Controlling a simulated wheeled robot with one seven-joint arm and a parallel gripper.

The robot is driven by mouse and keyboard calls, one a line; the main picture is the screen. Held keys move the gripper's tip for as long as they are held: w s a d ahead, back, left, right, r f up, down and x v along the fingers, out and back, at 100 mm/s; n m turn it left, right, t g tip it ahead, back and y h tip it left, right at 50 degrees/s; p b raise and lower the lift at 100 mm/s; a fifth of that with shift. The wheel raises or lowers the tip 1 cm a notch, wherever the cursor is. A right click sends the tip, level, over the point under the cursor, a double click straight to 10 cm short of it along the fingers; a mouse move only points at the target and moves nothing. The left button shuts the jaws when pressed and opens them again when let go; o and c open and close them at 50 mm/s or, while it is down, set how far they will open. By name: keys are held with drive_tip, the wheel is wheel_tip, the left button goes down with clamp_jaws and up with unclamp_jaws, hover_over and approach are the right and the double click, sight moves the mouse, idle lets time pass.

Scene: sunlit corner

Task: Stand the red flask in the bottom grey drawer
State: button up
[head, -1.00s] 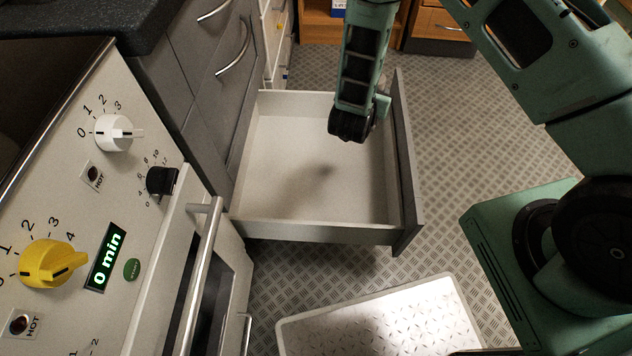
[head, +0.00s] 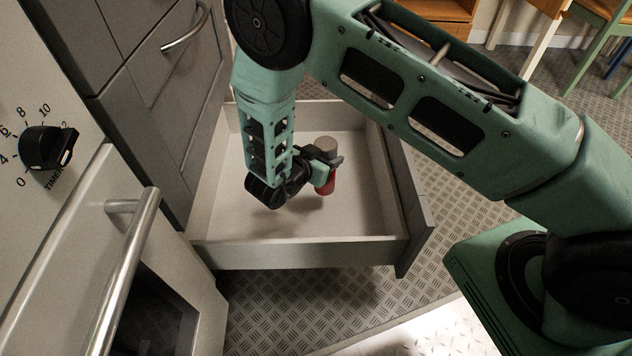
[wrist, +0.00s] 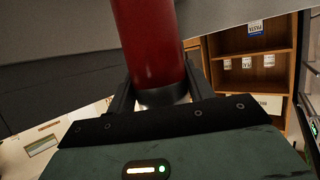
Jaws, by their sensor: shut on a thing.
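The red flask (head: 327,186), with a grey top, stands roughly upright inside the open bottom grey drawer (head: 300,252), toward its front panel at the right. My gripper (head: 324,168) is shut around it, level with the drawer's inside. In the wrist view the red flask (wrist: 150,45) rises between the two fingers of my gripper (wrist: 163,92). I cannot tell whether its base touches the drawer floor. My arm hides part of the drawer's interior.
A closed grey drawer with a bar handle (head: 187,32) is above. The oven door handle (head: 130,265) sticks out at the left. Free drawer floor lies in front of the flask. Wooden shelves (wrist: 252,65) show in the wrist view.

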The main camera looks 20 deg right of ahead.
wheel_tip(320, 180, down, 7)
drive_tip(key=b, duration=0.2)
drive_tip(key=shift+b, duration=0.4)
drive_tip(key=shift+f, duration=0.1)
drive_tip(key=o, duration=1.2)
